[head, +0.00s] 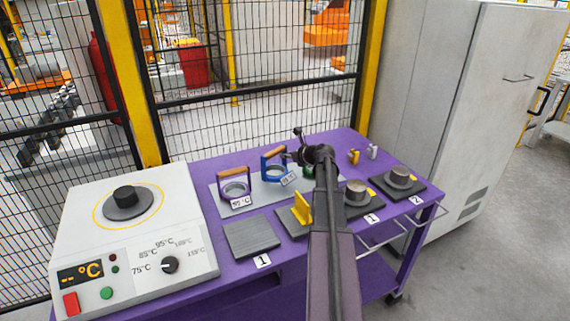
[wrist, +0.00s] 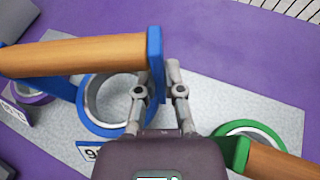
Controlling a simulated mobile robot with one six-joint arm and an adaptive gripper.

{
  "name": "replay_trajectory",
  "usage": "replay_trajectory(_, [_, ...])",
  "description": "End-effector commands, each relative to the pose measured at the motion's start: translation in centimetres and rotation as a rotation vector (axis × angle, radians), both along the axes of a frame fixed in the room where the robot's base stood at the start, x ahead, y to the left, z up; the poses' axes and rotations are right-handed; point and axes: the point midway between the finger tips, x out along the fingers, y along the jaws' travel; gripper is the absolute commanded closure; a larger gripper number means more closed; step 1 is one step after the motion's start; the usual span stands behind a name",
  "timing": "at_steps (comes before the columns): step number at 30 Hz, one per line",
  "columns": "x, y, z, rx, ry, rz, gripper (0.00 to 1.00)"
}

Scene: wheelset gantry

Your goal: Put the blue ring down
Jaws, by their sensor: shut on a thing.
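The blue ring (head: 273,174) has a wooden handle on blue uprights. It is upright at its place on the grey plate (head: 216,199), behind the label there; I cannot tell whether it touches the plate. In the wrist view the blue ring (wrist: 88,116) is left of centre, its wooden handle (wrist: 75,55) nearer the camera. My gripper (head: 291,155) is at the right end of this handle. In the wrist view my gripper (wrist: 164,66) is shut on the blue upright there. The fingertips are partly hidden by it.
A purple ring (head: 234,190) stands left of the blue one. A green ring (wrist: 252,134) is close on the right, mostly hidden by my arm in the head view. A yellow bracket (head: 303,208), dark blocks and a white heater (head: 75,215) share the purple table (head: 201,173).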

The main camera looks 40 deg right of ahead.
Motion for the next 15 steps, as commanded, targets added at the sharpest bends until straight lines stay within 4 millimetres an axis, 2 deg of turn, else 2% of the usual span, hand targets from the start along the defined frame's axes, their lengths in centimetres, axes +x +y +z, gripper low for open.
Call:
replay_trajectory(1, [0.0,0.0,-0.8,0.001,-0.001,0.000,1.00])
replay_trajectory(6, [0.0,0.0,-2.0,0.001,-0.001,0.001,1.00])
replay_trajectory(15, [0.1,0.1,-2.4,0.001,-0.001,0.001,1.00])
